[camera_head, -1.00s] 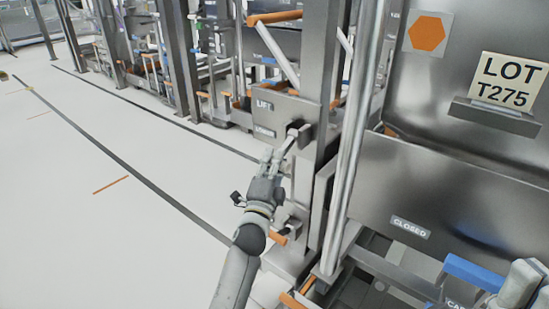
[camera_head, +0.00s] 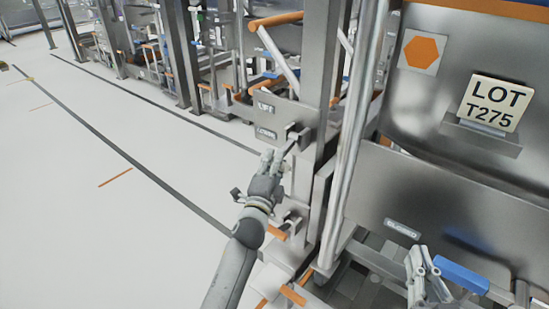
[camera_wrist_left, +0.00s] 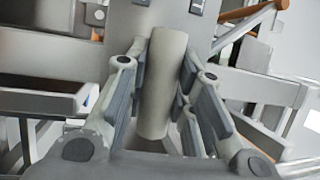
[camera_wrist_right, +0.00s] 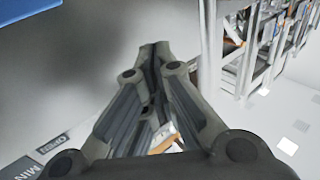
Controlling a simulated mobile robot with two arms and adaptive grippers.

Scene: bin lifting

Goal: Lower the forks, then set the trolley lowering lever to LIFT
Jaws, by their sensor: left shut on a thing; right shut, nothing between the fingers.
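The trolley lowering lever (camera_head: 291,143) sticks out down and left from its bracket on a steel post. Its plate carries a LIFT label (camera_head: 265,107) above a LOWER label (camera_head: 265,132), and the lever's handle hangs below the LOWER label. My left gripper (camera_head: 270,160) is shut on the handle. In the left wrist view the pale round handle (camera_wrist_left: 160,100) lies between its fingers. My right gripper (camera_head: 416,258) is shut and empty, beside a blue bar and below the CLOSED label. In the right wrist view its fingertips (camera_wrist_right: 154,48) meet in front of grey metal. I cannot make out the forks.
A blue bar (camera_head: 461,275) lies right of my right gripper. A steel bin (camera_head: 480,70) with a LOT T275 card (camera_head: 498,102) stands at the right. A vertical pipe (camera_head: 350,140) separates the two grippers. The floor (camera_head: 110,215) at the left is clear.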

